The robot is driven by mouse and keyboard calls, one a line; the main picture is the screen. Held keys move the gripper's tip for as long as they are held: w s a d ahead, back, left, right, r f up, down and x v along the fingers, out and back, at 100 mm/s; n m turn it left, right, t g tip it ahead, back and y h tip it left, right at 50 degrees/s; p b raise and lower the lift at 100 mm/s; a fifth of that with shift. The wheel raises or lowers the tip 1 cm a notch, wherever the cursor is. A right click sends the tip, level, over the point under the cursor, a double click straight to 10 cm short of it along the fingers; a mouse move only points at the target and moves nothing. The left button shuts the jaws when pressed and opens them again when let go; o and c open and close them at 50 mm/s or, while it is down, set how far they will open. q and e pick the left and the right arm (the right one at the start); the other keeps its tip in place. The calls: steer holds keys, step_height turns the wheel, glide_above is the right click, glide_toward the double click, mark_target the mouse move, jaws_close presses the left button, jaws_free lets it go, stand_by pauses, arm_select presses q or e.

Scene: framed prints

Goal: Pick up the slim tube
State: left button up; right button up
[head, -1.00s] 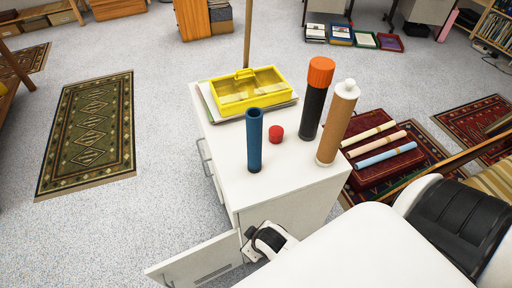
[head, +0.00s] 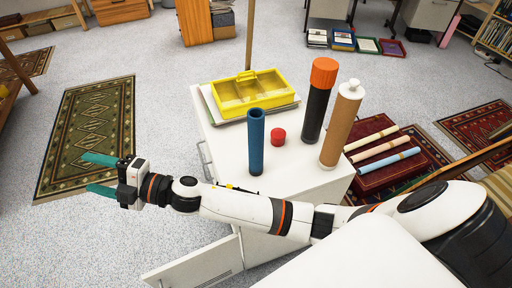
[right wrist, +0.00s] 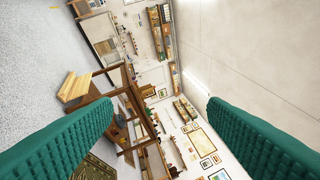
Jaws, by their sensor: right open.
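The slim blue tube (head: 256,142) stands upright on the white cabinet top (head: 297,178), its upper end open. A small red cap (head: 278,136) sits just right of it. My right gripper (head: 88,173) is out over the floor at the left, clear of the cabinet, with its arm stretched across the cabinet's front. Its green fingers are apart with nothing between them; in the right wrist view the open fingers (right wrist: 160,112) face the room's far shelves and wall. My left gripper is not in view.
A black tube with an orange cap (head: 319,100) and a brown tube with a white top (head: 340,125) stand right of the blue tube. A yellow tray (head: 247,110) lies behind it. A cabinet door (head: 198,266) hangs open at the front.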

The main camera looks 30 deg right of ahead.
steer(key=s+a+r+n+g+y, duration=0.1)
steer(key=s+a+n+g+y, duration=0.3)
steer(key=n+g, duration=0.4)
steer(key=n+g+h+b, duration=0.1)
steer(key=n+g+h, duration=0.8)
steer(key=n+h, duration=1.05)
glide_toward(250, 113)
steer(key=a+f+m+h, duration=0.3)
steer(key=a+m+h, duration=0.2)
steer(key=x, duration=0.3)
steer(key=d+b+x, duration=0.1)
steer(key=x, duration=0.2)
steer(key=shift+r, duration=0.15)
steer(key=x, duration=0.2)
steer(key=s+x, duration=0.1)
steer(key=x, duration=0.2)
steer(key=shift+d+r+p, duration=0.15)
steer(key=shift+d+p, duration=0.05)
steer(key=shift+p, duration=0.1)
steer(key=shift+f, duration=0.25)
jaws_close()
